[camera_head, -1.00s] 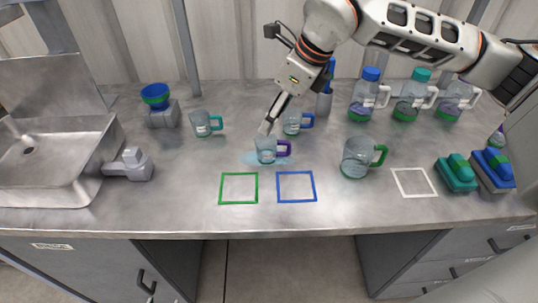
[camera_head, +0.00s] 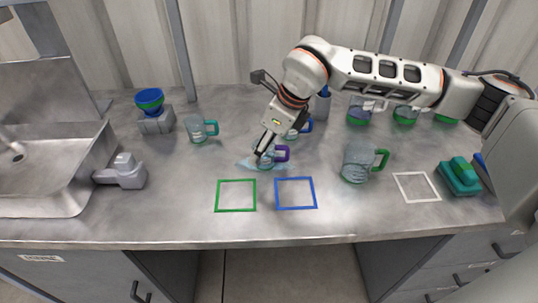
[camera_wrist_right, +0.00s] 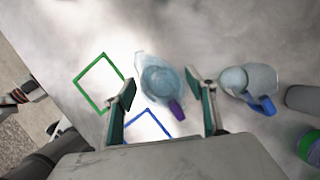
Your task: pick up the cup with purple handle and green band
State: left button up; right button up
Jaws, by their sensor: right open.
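The clear cup with the purple handle (camera_head: 281,153) and green band stands upright on the metal counter in a small wet patch. In the right wrist view the cup (camera_wrist_right: 158,78) lies between the fingers, its purple handle toward the palm. My right gripper (camera_head: 263,151) is open and comes down over the cup from above, hiding part of it. In the wrist view the right gripper's (camera_wrist_right: 163,98) fingers are on either side of the cup, apart from it; I cannot tell their height against its rim. My left gripper is not in view.
A blue-handled cup (camera_wrist_right: 247,82) stands close by the right finger. A teal-handled cup (camera_head: 197,131) is to the left, a green-handled jug (camera_head: 357,163) to the right. Green (camera_head: 236,209) and blue (camera_head: 296,207) outlined squares at the front are empty. A sink (camera_head: 45,165) is at left.

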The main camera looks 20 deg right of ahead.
jog(key=shift+r, duration=0.1)
jog(key=c, duration=1.1)
jog(key=shift+c, duration=0.2)
